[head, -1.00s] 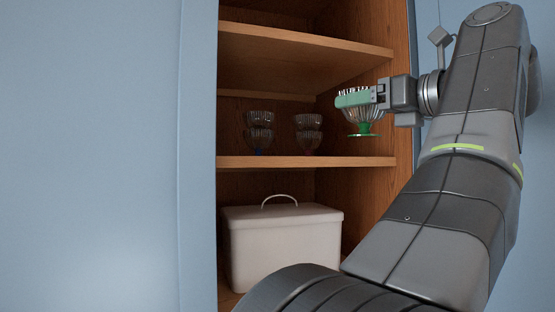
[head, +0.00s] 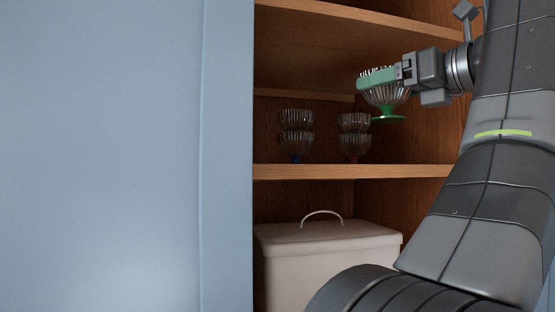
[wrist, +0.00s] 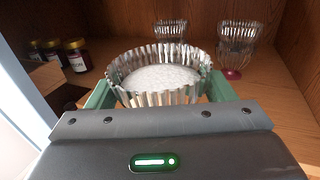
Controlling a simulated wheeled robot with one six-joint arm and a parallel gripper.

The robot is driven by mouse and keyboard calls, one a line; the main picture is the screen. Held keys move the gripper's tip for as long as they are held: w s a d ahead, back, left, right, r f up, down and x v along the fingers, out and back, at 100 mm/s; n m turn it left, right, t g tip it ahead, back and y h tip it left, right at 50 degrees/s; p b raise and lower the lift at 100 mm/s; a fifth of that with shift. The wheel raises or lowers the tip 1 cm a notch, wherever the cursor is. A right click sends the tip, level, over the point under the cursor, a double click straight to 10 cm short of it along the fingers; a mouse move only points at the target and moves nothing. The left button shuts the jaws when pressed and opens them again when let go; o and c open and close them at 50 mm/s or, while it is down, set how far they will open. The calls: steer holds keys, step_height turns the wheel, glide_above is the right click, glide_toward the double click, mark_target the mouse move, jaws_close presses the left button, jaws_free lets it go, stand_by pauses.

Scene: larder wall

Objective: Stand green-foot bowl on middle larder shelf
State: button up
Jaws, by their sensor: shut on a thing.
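The green-foot bowl (head: 386,98) is a clear fluted glass bowl on a green foot. My gripper (head: 378,77) is shut on it near its rim and holds it upright, above the level of the middle larder shelf (head: 350,171) and apart from it. In the wrist view the bowl (wrist: 158,76) sits between the green fingers, with its fluted rim and pale inside showing and its foot hidden. Whether the bowl is over the shelf or just in front of it is hard to tell.
On the middle shelf stand stacked glass bowls with a blue foot (head: 296,140) and with a red foot (head: 354,142). A pale lidded box (head: 325,250) stands below. Dark jars (wrist: 76,56) show at left in the wrist view. A blue-grey panel (head: 120,150) borders the larder's left.

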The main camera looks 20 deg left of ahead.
steer(key=shift+s, duration=0.1)
steer(key=w+a+f+p, duration=0.1)
steer(key=w+a, duration=0.4)
steer(key=w, duration=0.2)
steer(key=w+a+f+p, duration=0.1)
steer(key=w+a+f, duration=0.1)
steer(key=w+a, duration=0.3)
steer(key=w, duration=0.3)
steer(key=shift+w+a+p, duration=0.25)
steer(key=shift+w+p, duration=0.05)
steer(key=shift+p, duration=0.1)
steer(key=shift+w+a+f, duration=0.1)
steer(key=shift+w+f, duration=0.15)
steer(key=shift+f, duration=0.2)
step_height(320, 180, down, 2)
steer(key=shift+s+f, duration=0.1)
steer(key=shift+f, duration=0.1)
steer(key=shift+w+a+f, duration=0.1)
steer(key=shift+w+f, duration=0.1)
steer(key=shift+f, duration=0.1)
